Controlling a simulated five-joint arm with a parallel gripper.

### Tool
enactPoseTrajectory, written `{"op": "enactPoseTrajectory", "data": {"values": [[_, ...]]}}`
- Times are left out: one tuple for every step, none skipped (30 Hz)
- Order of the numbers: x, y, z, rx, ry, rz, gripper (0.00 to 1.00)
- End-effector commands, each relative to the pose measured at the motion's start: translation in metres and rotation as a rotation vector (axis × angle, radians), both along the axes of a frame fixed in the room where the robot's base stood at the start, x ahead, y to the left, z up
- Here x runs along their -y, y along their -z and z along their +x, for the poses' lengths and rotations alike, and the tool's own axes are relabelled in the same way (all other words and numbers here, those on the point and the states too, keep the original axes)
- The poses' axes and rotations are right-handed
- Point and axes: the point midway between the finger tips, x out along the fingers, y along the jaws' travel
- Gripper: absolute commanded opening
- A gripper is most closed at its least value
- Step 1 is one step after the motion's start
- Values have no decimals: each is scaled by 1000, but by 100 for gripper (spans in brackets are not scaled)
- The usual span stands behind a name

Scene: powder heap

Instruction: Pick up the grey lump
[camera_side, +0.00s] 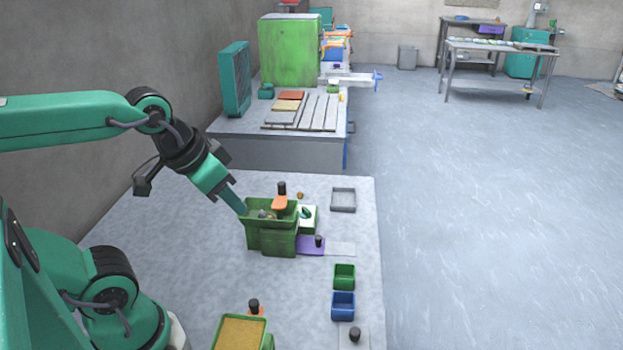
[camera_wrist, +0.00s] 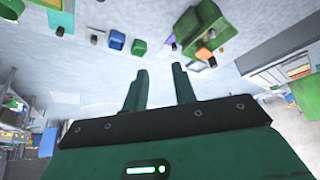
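A small grey lump (camera_side: 262,214) seems to show inside the green bin (camera_side: 270,240) on the table, near its left side; it is too small to make out well. The bin also shows in the wrist view (camera_wrist: 190,24), right of and beyond my fingers. My gripper (camera_side: 239,207) points down and to the right, with its tips beside the bin's upper left edge in the side view. I cannot tell whether they touch it. In the wrist view my gripper (camera_wrist: 160,70) has its two fingers apart with nothing between them. The lump cannot be made out in the wrist view.
An orange piece with a black knob (camera_side: 280,202) stands at the bin. A white-topped green box (camera_side: 308,218), purple plate (camera_side: 311,245) and grey tray (camera_side: 343,200) lie to its right. Small green (camera_side: 344,276) and blue (camera_side: 343,306) boxes and a sand-filled tray (camera_side: 241,333) are nearer.

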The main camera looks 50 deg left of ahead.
Motion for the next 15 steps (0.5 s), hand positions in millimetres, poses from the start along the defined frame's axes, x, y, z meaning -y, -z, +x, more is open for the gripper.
{"op": "enactPoseTrajectory", "data": {"values": [[0, 0, 0, -1, 1, 2, 27], [0, 0, 1, -3, 3, 3, 27], [-1, 0, 2, -5, 5, 5, 27], [-1, 0, 3, -8, 8, 8, 27], [-2, 0, 4, -12, 12, 11, 27], [-3, 0, 6, -19, 21, 18, 27], [-4, 0, 7, -25, 27, 24, 27], [-5, 0, 9, -32, 36, 31, 27], [-7, 0, 12, -43, 49, 40, 27], [-9, 0, 15, -51, 60, 48, 27], [-11, 0, 18, -62, 72, 57, 27], [-13, 1, 22, -77, 90, 69, 27], [-16, 1, 25, -88, 107, 79, 27], [-18, 1, 29, -102, 123, 88, 27], [-22, 2, 34, -118, 144, 101, 27]]}}
